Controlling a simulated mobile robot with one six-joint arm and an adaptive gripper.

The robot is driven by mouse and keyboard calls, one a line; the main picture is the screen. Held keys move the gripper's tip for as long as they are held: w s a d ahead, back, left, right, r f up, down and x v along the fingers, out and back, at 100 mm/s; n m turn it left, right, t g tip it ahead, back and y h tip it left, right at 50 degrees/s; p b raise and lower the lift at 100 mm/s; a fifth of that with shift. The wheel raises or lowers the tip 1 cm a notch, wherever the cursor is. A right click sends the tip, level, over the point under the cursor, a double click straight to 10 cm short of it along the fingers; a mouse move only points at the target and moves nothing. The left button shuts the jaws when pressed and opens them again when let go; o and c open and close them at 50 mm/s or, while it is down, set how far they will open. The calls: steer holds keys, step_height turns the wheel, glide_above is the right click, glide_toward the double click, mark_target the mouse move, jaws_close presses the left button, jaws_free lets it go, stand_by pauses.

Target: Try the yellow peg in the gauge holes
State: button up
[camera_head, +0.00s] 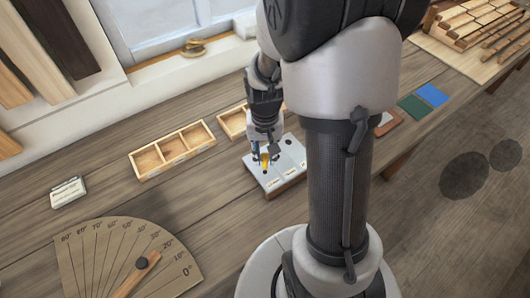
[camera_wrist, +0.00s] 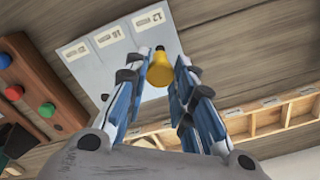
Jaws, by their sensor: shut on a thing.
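My gripper (camera_head: 263,157) is shut on the yellow peg (camera_head: 265,160), over the near left part of the pale grey gauge plate (camera_head: 262,182). In the wrist view the yellow peg (camera_wrist: 160,70) sits between the fingertips of my gripper (camera_wrist: 161,76), with the gauge plate (camera_wrist: 88,68) behind it. The plate has white labels in a row and dark holes; one hole shows clear of my gripper at its far side in the head view. The peg's lower end is hard to make out, and I cannot tell whether it is in a hole or above one.
A three-compartment wooden tray (camera_head: 172,150) lies left of the plate, with another tray (camera_head: 233,122) behind it. A wooden protractor (camera_head: 95,262) lies front left. A brown rack with coloured knobs (camera_wrist: 45,88) is beside the plate. Green (camera_head: 413,107) and blue (camera_head: 432,95) swatches lie right.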

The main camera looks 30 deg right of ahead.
steer(key=w+d+f+b, duration=0.2)
steer(key=d, duration=0.4)
steer(key=shift+w+d+b, duration=0.2)
steer(key=shift+w+b, duration=0.1)
steer(key=shift+w, duration=0.1)
stand_by(0.4)
steer(key=shift+f, duration=0.2)
stand_by(0.3)
steer(key=shift+f+b, duration=0.25)
steer(key=shift+b, duration=0.05)
steer(key=shift+f, duration=0.25)
stand_by(0.4)
steer(key=shift+r, duration=0.15)
steer(key=shift+r+p, duration=1.25)
steer(key=shift+r, duration=0.3)
